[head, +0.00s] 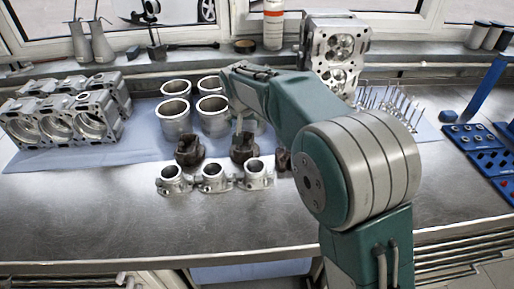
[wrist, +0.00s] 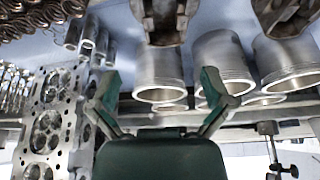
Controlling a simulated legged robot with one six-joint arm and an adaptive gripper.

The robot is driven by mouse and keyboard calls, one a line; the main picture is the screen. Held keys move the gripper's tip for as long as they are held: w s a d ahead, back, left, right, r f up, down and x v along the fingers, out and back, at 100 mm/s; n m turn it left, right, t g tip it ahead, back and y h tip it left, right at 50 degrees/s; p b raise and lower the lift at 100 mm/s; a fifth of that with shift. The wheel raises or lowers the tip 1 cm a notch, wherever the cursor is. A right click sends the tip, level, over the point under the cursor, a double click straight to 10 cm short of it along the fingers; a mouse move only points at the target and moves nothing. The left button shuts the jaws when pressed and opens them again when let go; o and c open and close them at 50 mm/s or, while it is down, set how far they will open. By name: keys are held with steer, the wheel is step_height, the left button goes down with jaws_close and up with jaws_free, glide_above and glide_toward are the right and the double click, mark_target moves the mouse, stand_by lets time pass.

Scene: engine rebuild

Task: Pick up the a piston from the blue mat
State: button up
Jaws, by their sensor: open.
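Dark brown pistons stand on the light blue mat (head: 140,140) in the head view: a left one (head: 189,150), a middle one (head: 243,147) and a right one (head: 283,160) partly hidden by my arm. In the wrist view, which looks upside down, two pistons show at the top edge, one near the middle (wrist: 160,20) and one at the right (wrist: 288,18), both cut off. My gripper (wrist: 161,74) is open, its two green fingers spread with nothing held. The pistons are apart from the fingers. In the head view my arm hides most of the gripper.
Silver cylinder liners (head: 174,118) stand behind the pistons, and show between and beside my fingers in the wrist view (wrist: 222,62). Silver ringed parts (head: 212,177) stand in front. An engine block (head: 65,115) is left, a cylinder head (head: 335,55) behind my arm. The front bench is clear.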

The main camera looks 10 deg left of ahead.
glide_toward(243, 147)
steer(key=shift+w+a+f, duration=0.15)
steer(key=shift+w+f, duration=0.35)
steer(key=shift+f, duration=0.1)
steer(key=shift+w+d+f, duration=0.15)
steer(key=shift+d+f, duration=0.15)
steer(key=shift+f, duration=0.2)
steer(key=x, duration=0.4)
steer(key=shift+d+f, duration=0.15)
steer(key=shift+f, duration=0.1)
steer(key=shift+a+f, duration=0.1)
steer(key=shift+a, duration=0.25)
steer(key=shift+d, duration=0.1)
steer(key=c, duration=0.7)
steer(key=shift+d, duration=0.1)
steer(key=c, duration=0.4)
steer(key=shift+o, duration=0.2)
steer(key=shift+d, duration=0.1)
